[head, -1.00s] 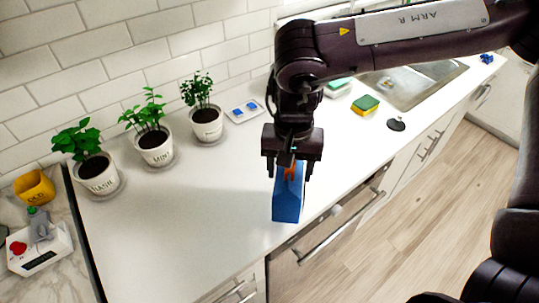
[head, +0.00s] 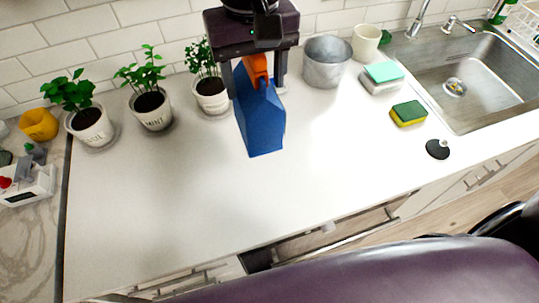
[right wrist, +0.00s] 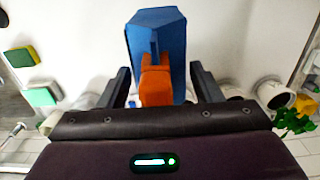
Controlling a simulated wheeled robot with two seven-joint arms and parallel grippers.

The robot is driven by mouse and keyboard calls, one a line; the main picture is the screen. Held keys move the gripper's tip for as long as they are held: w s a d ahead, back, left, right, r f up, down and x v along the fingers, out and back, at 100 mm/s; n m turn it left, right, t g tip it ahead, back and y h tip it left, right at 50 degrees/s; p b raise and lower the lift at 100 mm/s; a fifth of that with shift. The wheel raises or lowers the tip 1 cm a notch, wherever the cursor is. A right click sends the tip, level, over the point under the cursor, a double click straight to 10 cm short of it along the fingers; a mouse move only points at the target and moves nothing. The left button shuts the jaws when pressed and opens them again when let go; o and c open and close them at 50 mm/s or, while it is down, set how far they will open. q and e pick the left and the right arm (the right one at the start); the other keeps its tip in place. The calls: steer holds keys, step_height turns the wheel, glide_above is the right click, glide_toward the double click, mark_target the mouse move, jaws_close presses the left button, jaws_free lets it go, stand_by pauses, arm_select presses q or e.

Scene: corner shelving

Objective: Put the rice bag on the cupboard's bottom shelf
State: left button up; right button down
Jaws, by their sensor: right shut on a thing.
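The blue bag with an orange top (head: 262,122), which I take as the rice bag, hangs upright below my right gripper (head: 257,88). It is over the white counter, in front of the plants; I cannot tell how high above the surface it is. In the right wrist view the bag (right wrist: 157,38) sits between the two dark fingers of the right gripper (right wrist: 160,88), with its orange part (right wrist: 156,82) closest to the palm. The right gripper is shut on it. My left gripper is not in view. No cupboard shelf can be made out.
Potted plants (head: 150,105) stand along the wall. A metal pot (head: 326,64), sponges (head: 408,113) and the sink (head: 452,80) are to the right. The counter's left front (head: 150,215) is clear. Cabinet fronts with handles (head: 335,246) lie below its edge.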

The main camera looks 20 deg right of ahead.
steer(key=f+p, duration=0.1)
steer(key=f, duration=1.3)
steer(key=shift+a, duration=0.2)
step_height(320, 180, down, 4)
steer(key=shift+f+p, duration=0.25)
steer(key=shift+p, duration=0.05)
steer(key=shift+f, duration=0.15)
steer(key=shift+c, duration=2.2)
jaws_free()
steer(key=shift+s, duration=0.1)
